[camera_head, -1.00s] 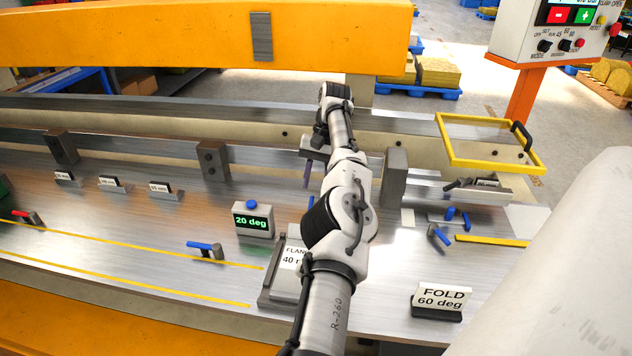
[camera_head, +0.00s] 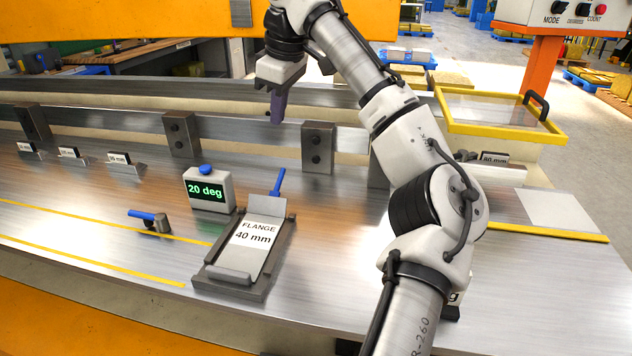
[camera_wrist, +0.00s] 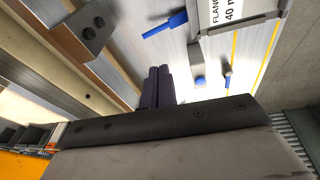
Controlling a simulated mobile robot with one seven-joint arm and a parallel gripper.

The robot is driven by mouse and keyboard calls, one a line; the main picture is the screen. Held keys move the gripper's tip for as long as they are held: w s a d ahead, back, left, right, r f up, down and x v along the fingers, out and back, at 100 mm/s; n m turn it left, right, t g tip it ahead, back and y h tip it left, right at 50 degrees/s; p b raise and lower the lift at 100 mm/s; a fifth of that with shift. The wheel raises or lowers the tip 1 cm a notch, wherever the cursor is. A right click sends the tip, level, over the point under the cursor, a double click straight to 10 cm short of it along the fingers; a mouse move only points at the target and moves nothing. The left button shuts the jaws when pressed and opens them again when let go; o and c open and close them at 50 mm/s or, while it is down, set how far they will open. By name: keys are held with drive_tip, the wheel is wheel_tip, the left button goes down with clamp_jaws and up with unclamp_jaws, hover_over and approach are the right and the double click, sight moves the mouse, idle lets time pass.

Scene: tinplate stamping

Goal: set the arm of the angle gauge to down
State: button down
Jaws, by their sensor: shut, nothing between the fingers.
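The grey box with the green "20 deg" readout (camera_head: 208,191) stands on the metal bench and has a blue knob (camera_head: 207,169) on top. It looks like the angle gauge. A blue lever (camera_head: 278,182) rises, slightly tilted, behind the "FLANGE 40 mm" holder; which device it belongs to I cannot tell. The lever also shows in the wrist view (camera_wrist: 166,25). My gripper (camera_head: 277,108) is shut and empty, with purple fingers pointing down. It is above and behind the lever, apart from it. The fingers (camera_wrist: 158,85) are side by side in the wrist view.
The "FLANGE 40 mm" holder (camera_head: 256,240) stands right of the readout box. A blue-handled clamp (camera_head: 152,221) lies to the left. Dark blocks (camera_head: 319,147) line the rail at the back. A yellow-framed guard (camera_head: 500,110) stands at right. Bench at front left is clear.

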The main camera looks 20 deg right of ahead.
approach(280, 176)
drive_tip(key=x, duration=0.2)
drive_tip(key=a+x, duration=0.1)
drive_tip(key=x, duration=0.2)
drive_tip(key=shift+f+p, duration=0.15)
drive_tip(key=shift+p, duration=0.15)
drive_tip(key=shift+w+d+f, duration=0.1)
drive_tip(key=shift+d+f, duration=0.05)
drive_tip(key=shift+f, duration=0.45)
drive_tip(key=shift+w+d+p, duration=0.1)
drive_tip(key=shift+d+p, duration=0.15)
drive_tip(key=shift+p, duration=0.1)
